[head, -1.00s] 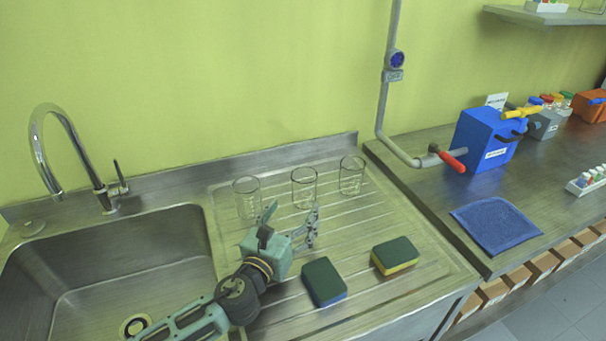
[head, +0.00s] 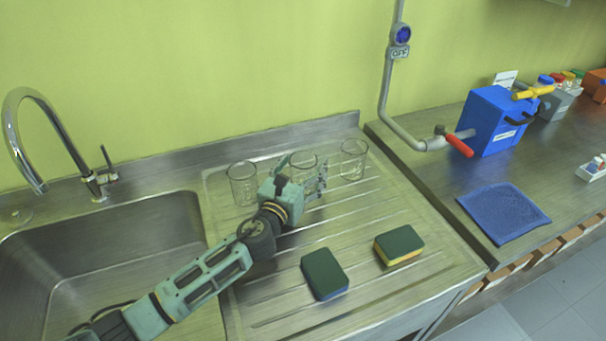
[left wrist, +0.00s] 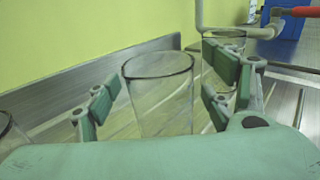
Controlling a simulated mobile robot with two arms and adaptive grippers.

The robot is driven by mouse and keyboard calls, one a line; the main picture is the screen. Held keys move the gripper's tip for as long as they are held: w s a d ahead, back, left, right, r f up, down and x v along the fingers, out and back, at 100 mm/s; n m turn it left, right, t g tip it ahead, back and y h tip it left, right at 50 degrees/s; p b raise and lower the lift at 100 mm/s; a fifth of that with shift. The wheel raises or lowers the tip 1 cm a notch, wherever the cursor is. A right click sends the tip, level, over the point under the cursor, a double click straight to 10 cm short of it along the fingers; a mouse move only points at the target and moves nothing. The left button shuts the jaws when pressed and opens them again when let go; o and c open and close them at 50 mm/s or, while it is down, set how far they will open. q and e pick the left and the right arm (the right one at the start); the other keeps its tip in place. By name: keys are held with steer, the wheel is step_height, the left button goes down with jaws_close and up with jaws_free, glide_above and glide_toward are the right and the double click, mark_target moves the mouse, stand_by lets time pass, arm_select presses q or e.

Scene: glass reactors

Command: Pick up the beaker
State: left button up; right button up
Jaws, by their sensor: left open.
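Three clear glass beakers stand in a row on the ribbed drainboard (head: 385,220). In the head view these are the left beaker (head: 243,184), the middle beaker (head: 303,162) and the right beaker (head: 353,160). My left gripper (head: 304,174) is open at the middle beaker and hides much of its lower part. In the left wrist view the middle beaker (left wrist: 160,95) stands upright between the two spread fingers. Whether the fingers touch it, I cannot tell. The right beaker (left wrist: 225,40) shows partly behind the right finger. My right gripper is not in view.
Two sponges, one nearer (head: 325,274) and one farther right (head: 399,244), lie on the drainboard. The sink basin (head: 110,250) and faucet (head: 45,125) are at left. A blue cloth (head: 503,213) and blue box (head: 497,120) are on the right counter.

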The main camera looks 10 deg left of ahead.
arm_select(q)
steer(key=shift+r, duration=0.1)
steer(key=c, duration=1.3)
steer(key=shift+w, duration=0.1)
